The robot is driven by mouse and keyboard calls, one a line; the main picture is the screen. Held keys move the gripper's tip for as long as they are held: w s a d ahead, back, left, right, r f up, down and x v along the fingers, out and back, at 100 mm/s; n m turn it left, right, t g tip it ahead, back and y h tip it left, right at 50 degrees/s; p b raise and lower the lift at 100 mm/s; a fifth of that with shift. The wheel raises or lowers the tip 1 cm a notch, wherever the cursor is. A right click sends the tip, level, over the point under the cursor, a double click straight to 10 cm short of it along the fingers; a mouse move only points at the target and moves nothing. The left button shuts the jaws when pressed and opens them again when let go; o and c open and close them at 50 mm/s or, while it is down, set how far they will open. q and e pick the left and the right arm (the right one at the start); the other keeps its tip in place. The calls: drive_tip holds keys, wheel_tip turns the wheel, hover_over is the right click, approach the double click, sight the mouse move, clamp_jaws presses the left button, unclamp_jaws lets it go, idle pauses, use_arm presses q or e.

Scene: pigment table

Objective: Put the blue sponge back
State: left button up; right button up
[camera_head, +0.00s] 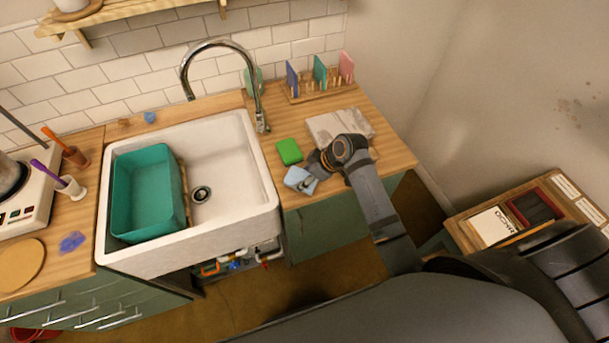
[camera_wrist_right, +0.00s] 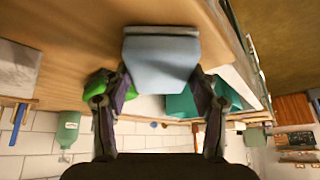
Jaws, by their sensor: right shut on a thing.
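The light blue sponge (camera_head: 301,181) is at the front edge of the wooden counter, right of the sink. My right gripper (camera_head: 314,168) is shut on it. In the right wrist view the blue sponge (camera_wrist_right: 161,62) sits between the two fingertips of my right gripper (camera_wrist_right: 160,82). I cannot tell whether the sponge touches the counter. A green sponge (camera_head: 289,151) lies on the counter just behind it; it also shows in the right wrist view (camera_wrist_right: 96,84), partly behind a finger. My left gripper is not in view.
The white sink (camera_head: 222,152) holds a teal tub (camera_head: 148,190) on its left side; a chrome faucet (camera_head: 186,75) arches behind. A folded cloth (camera_head: 325,127) lies on the counter beyond my gripper. A wooden rack (camera_head: 325,91) with coloured boards stands at the back, near the wall.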

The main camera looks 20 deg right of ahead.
drive_tip(key=shift+f, duration=0.15)
drive_tip(key=o, duration=1.3)
drive_tip(key=shift+c, duration=0.2)
drive_tip(key=v, duration=1.2)
